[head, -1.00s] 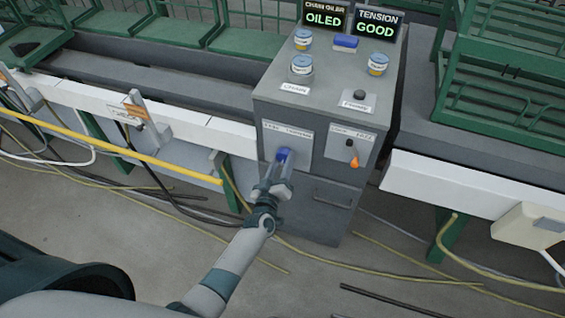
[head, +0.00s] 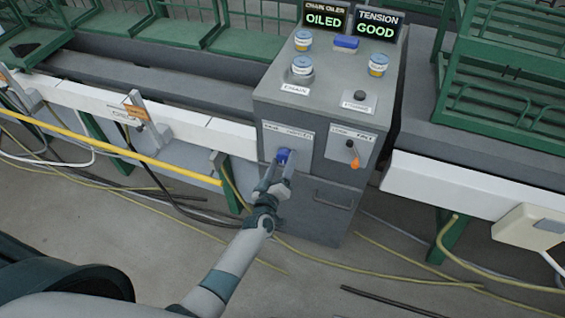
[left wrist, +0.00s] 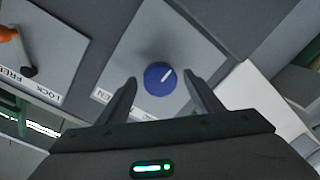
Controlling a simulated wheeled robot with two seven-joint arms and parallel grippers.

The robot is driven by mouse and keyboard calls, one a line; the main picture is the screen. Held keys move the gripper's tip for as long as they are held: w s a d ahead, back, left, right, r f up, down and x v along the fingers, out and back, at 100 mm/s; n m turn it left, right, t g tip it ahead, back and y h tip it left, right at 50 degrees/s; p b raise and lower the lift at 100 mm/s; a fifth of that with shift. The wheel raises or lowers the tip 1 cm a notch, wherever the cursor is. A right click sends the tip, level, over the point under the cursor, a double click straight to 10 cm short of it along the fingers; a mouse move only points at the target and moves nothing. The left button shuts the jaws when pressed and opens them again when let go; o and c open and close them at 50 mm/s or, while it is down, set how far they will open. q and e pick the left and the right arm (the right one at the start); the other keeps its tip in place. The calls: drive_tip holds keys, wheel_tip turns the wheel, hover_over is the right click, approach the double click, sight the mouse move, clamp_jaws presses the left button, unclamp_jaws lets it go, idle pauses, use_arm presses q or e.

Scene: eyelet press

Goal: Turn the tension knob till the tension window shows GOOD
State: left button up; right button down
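The tension window (head: 376,25) on top of the grey cabinet reads GOOD in green. The blue tension knob (head: 284,156) is on a pale plate on the cabinet's front. In the left wrist view the knob (left wrist: 158,79) shows whole, with a white pointer line slanting up to the right. My left gripper (head: 281,172) is in front of the knob. Its fingers (left wrist: 159,95) are open, one to each side, with a clear gap to the knob. My right gripper is not in view.
An orange-handled LOCK/FREE lever (head: 352,155) sits right of the knob. The chain oiler window (head: 324,18) reads OILED. Several small tubs stand on the cabinet top (head: 325,80). A yellow rail (head: 120,150) runs at the left, and cables lie on the floor.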

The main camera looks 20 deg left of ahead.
use_arm(q)
drive_tip(key=s+b, duration=0.2)
drive_tip(key=s, duration=1.5)
drive_tip(key=shift+s+d+r, duration=0.15)
drive_tip(key=shift+d+r, duration=0.05)
drive_tip(key=shift+r, duration=0.2)
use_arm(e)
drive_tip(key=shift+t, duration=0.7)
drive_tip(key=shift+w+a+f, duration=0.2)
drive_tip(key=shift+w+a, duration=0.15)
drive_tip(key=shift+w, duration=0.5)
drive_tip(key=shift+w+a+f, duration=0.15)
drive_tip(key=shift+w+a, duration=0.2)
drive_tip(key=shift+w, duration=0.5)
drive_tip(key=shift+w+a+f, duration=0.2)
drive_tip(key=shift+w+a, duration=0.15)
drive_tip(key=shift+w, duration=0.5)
